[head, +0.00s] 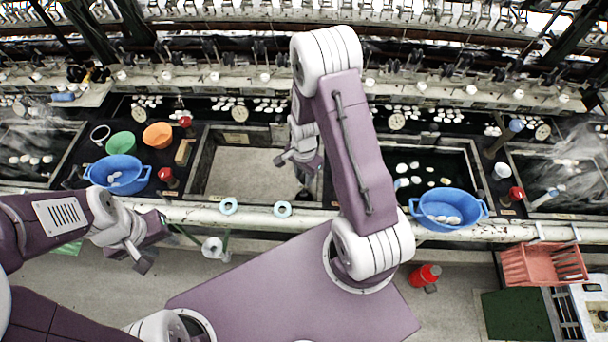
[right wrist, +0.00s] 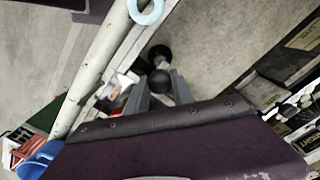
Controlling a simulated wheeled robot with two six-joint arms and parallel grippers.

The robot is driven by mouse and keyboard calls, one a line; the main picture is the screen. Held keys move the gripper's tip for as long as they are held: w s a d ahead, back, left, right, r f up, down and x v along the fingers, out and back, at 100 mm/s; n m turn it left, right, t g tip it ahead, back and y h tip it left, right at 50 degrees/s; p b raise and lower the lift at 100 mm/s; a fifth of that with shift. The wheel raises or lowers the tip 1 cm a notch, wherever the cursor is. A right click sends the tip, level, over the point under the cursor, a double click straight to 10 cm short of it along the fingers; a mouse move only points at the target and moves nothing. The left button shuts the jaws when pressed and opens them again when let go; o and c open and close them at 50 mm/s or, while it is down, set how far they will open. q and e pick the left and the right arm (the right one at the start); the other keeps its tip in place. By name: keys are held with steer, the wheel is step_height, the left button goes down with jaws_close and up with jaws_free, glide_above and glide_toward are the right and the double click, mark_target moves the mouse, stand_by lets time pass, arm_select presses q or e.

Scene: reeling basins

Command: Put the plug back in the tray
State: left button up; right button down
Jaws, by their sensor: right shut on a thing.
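The plug (right wrist: 159,80) is a dark piece with two rounded ends. In the right wrist view it sits between the fingers of my right gripper (right wrist: 160,92), which is shut on it. In the head view my right gripper (head: 298,160) is over the right side of the drained basin (head: 240,172), and my arm hides part of this area. A pale flat thing (right wrist: 112,89) beside the gripper in the wrist view may be the tray; it is partly hidden. My left gripper (head: 157,252) is open and empty, in front of the rail at the left.
Blue tubs stand at left (head: 118,174) and right (head: 448,208). A water basin (head: 425,170) with white cocoons lies right of my arm.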

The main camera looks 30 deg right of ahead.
stand_by(0.4)
steer(key=shift+f+b, duration=0.7)
steer(key=shift+f, duration=0.15)
steer(key=shift+f+b, duration=0.5)
steer(key=shift+f, duration=0.2)
steer(key=shift+f+b, duration=0.55)
steer(key=shift+f, duration=0.1)
stand_by(0.5)
steer(key=c, duration=1)
jaws_free()
step_height(320, 180, up, 9)
steer(key=shift+r+b, duration=0.1)
steer(key=shift+b, duration=0.2)
